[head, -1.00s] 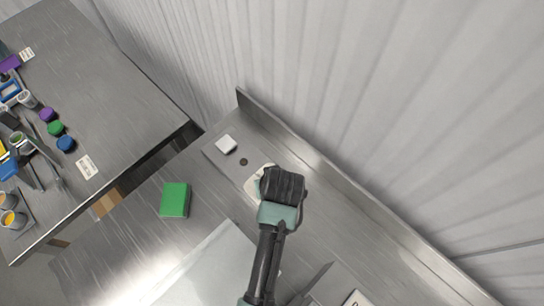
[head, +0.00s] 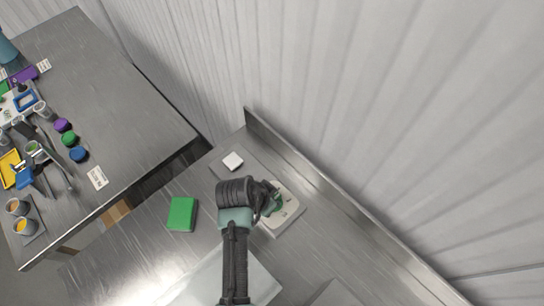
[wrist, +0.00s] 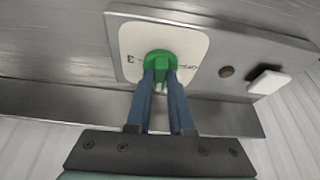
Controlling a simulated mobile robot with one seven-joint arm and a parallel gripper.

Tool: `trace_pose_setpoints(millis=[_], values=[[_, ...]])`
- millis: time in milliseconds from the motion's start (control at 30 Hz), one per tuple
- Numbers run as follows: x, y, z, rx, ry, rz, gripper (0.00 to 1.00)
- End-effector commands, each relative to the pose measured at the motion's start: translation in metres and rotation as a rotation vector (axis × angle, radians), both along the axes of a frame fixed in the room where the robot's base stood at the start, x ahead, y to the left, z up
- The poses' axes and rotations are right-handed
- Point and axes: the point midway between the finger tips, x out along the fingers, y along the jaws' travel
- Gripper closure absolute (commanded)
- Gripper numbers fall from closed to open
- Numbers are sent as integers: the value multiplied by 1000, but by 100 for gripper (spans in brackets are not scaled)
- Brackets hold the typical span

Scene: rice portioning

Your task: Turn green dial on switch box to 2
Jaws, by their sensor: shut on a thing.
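The dial's exact pointing is hard to tell.
A dark round button (wrist: 227,72) and a white block (wrist: 268,82) lie right of the plate. A green box (head: 182,214) is left of my arm. A raised metal edge (head: 320,180) runs along the wall. A cluttered table (head: 110,110) stands left, across a gap.

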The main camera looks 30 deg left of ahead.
Motion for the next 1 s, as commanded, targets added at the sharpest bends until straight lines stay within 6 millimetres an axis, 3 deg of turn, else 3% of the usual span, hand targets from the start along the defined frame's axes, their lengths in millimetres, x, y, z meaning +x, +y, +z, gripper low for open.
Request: trace_pose_setpoints(millis=[500,1000], values=[[4,5,0,2,-3,-424,100],[4,6,1,3,-2,-575,100]])
